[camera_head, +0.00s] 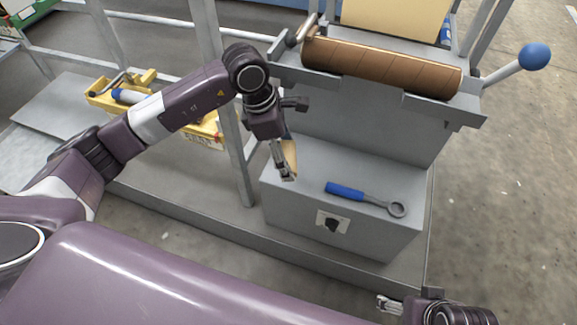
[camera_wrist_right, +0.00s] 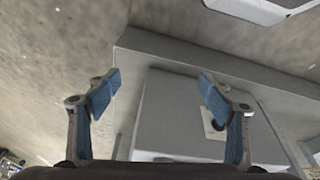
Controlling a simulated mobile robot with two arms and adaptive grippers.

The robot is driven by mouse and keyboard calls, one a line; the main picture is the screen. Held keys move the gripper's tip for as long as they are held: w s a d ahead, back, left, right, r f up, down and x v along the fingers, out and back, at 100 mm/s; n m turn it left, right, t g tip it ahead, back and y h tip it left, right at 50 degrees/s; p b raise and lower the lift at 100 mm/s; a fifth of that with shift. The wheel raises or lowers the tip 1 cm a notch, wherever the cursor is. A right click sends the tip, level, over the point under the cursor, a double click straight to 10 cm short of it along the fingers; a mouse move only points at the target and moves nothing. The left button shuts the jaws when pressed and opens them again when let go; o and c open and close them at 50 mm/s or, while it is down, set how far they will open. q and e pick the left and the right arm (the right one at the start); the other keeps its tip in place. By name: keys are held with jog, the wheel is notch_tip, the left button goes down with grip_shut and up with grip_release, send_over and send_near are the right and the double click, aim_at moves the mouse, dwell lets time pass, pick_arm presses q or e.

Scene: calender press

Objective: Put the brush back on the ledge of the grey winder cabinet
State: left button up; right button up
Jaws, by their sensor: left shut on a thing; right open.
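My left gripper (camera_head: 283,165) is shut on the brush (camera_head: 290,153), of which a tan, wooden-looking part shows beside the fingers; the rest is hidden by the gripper. Both are over the left end of the ledge (camera_head: 325,163) of the grey winder cabinet (camera_head: 282,202). I cannot tell whether the brush touches the ledge. My right gripper (camera_head: 388,304) is low at the front right in the head view. In the right wrist view it is open and empty (camera_wrist_right: 158,92), with a grey box-shaped surface beyond it.
A wrench with a blue handle (camera_head: 345,191) lies on the ledge, right of the brush. A brown roll (camera_head: 380,66) rests in the grey stand behind. A lever with a blue knob (camera_head: 534,57) sticks out right. A grey post (camera_head: 228,130) stands left of the cabinet, and a yellow tray (camera_head: 101,98) farther left.

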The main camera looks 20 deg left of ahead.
pick_arm(q)
jog(key=shift+w+f, duration=0.25)
jog(key=shift+f, duration=0.3)
jog(key=shift+w+f, duration=0.2)
jog(key=shift+f, duration=0.6)
notch_tip(320, 180, down, 4)
jog(key=shift+r+b, duration=0.1)
jog(key=shift+b, duration=0.6)
jog(key=shift+w+f, duration=0.2)
jog(key=shift+f, duration=0.1)
pick_arm(e)
jog(key=shift+s+d+r, duration=0.1)
jog(key=shift+s+r, duration=0.3)
jog(key=shift+r, duration=0.2)
pick_arm(q)
jog(key=shift+f, duration=0.15)
jog(key=o, duration=1.1)
pick_arm(e)
jog(key=shift+f, duration=0.15)
